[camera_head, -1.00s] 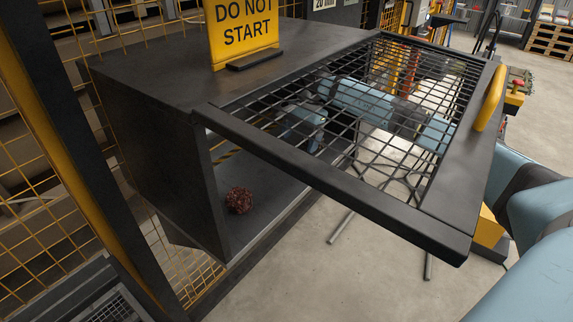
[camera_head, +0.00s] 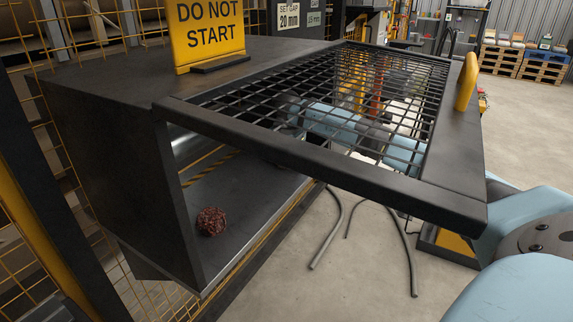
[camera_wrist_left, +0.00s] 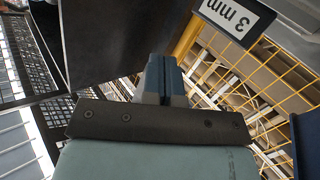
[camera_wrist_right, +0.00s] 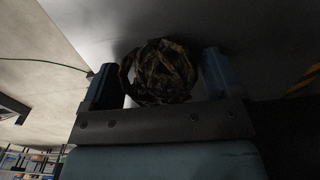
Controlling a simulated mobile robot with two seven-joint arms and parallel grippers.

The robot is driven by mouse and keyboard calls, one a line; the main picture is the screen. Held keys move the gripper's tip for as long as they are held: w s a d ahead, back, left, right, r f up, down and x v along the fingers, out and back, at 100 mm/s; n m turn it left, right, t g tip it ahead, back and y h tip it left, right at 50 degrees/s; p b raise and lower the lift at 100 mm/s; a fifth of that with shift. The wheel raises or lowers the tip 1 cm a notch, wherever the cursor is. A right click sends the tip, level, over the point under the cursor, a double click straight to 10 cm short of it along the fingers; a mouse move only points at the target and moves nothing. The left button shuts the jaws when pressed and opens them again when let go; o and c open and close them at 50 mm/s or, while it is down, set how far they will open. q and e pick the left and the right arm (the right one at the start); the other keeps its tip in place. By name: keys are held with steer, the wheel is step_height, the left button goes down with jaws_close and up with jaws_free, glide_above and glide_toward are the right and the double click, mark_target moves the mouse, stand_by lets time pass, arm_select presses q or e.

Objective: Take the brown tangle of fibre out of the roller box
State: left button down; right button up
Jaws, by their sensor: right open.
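The brown tangle of fibre (camera_head: 211,221) is a rough reddish-brown ball on the floor of the dark roller box (camera_head: 110,150), near its open front. In the right wrist view the tangle (camera_wrist_right: 160,72) shows dark between the two spread fingers of my right gripper (camera_wrist_right: 160,84). The fingers are open; I cannot tell whether they touch it. In the head view my right arm shows through the raised mesh guard (camera_head: 320,172), and its fingertips are hard to make out. My left gripper (camera_wrist_left: 164,78) shows only in its wrist view, its fingers together and empty.
The mesh guard with a yellow handle (camera_head: 466,82) juts out over the box's open front. A yellow "DO NOT START" sign (camera_head: 210,35) stands on the box top. Yellow wire fencing (camera_head: 25,240) stands at the left.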

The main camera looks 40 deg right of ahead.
steer(key=c, duration=1)
steer(key=shift+r, duration=0.1)
